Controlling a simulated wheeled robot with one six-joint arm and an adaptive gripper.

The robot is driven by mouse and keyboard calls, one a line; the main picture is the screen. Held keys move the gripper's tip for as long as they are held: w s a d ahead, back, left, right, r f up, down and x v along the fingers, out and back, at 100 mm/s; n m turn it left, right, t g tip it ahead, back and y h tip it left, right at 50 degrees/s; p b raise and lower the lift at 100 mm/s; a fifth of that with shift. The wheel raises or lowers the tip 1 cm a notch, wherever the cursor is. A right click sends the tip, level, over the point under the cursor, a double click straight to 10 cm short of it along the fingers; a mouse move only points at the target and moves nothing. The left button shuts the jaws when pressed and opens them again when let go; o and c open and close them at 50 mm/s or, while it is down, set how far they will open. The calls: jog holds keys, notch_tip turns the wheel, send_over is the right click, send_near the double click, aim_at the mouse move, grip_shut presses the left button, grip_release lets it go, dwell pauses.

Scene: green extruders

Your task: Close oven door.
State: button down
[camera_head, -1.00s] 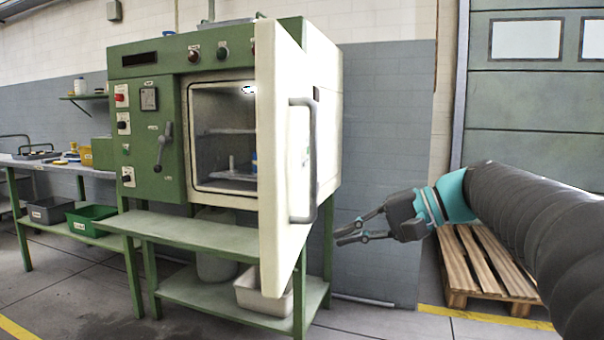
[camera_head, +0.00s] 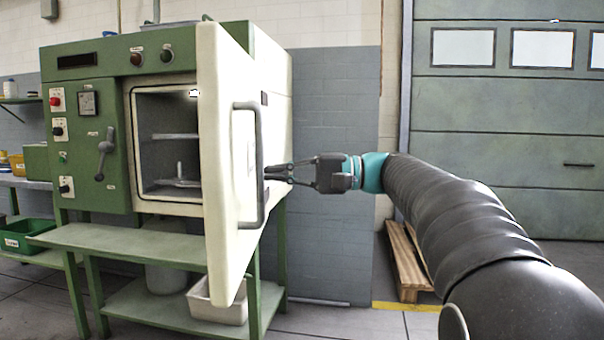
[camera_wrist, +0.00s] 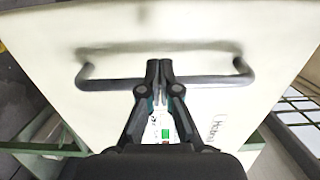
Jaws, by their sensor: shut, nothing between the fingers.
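The green oven (camera_head: 95,140) stands at the left with its cream door (camera_head: 222,200) swung open toward me. The dark chamber (camera_head: 165,150) shows a rack inside. A grey bar handle (camera_head: 258,165) runs upright on the door's outer face. My gripper (camera_head: 268,173) is shut and empty, its fingertips at the handle's middle in the head view. In the wrist view the door face (camera_wrist: 110,30) fills most of the picture, and the handle (camera_wrist: 205,79) crosses at the fingertips (camera_wrist: 158,64). I cannot tell whether they touch the handle.
A green bench (camera_head: 130,240) under the oven has a lower shelf with a white bin (camera_head: 215,305). A wooden pallet (camera_head: 405,265) lies behind my arm. A grey wall panel (camera_head: 335,120) stands behind the oven. Green boxes (camera_head: 22,235) are at the far left.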

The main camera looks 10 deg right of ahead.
aim_at(232, 173)
jog(key=shift+w+a, duration=0.15)
jog(key=shift+a, duration=0.85)
jog(key=shift+w+a, duration=0.2)
jog(key=shift+a, duration=0.75)
jog(key=shift+w+a, duration=0.15)
jog(key=shift+a, duration=0.85)
